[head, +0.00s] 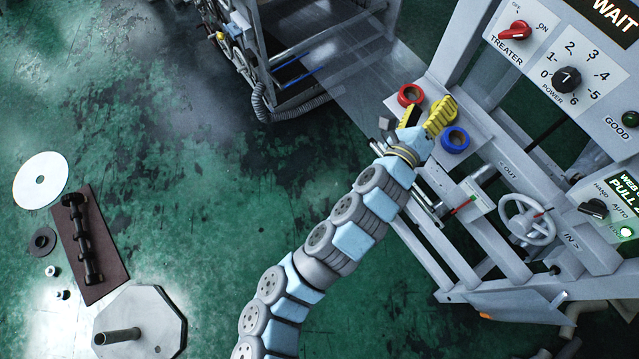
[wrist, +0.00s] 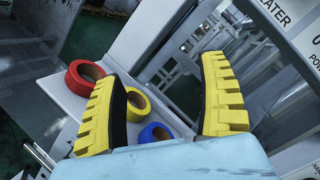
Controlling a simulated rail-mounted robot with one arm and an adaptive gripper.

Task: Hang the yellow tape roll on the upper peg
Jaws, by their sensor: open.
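The yellow tape roll (wrist: 141,104) lies on a light grey shelf (wrist: 62,97) in the wrist view, between a red roll (wrist: 79,82) and a blue roll (wrist: 155,134). My gripper (wrist: 163,70) is open and empty above the shelf. Its left finger covers part of the yellow roll, and its right finger is off to the right. In the head view my gripper (head: 426,110) hides the yellow roll, with the red roll (head: 410,95) and the blue roll (head: 455,140) showing beside it. I cannot make out the upper peg for certain in either view.
A grey machine frame with a control panel (head: 570,50) rises to the right of the shelf. A handwheel (head: 526,220) sits below. A white disc (head: 41,180), a brown mat (head: 85,280) and an octagonal plate (head: 140,325) lie lower left. The green floor between is open.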

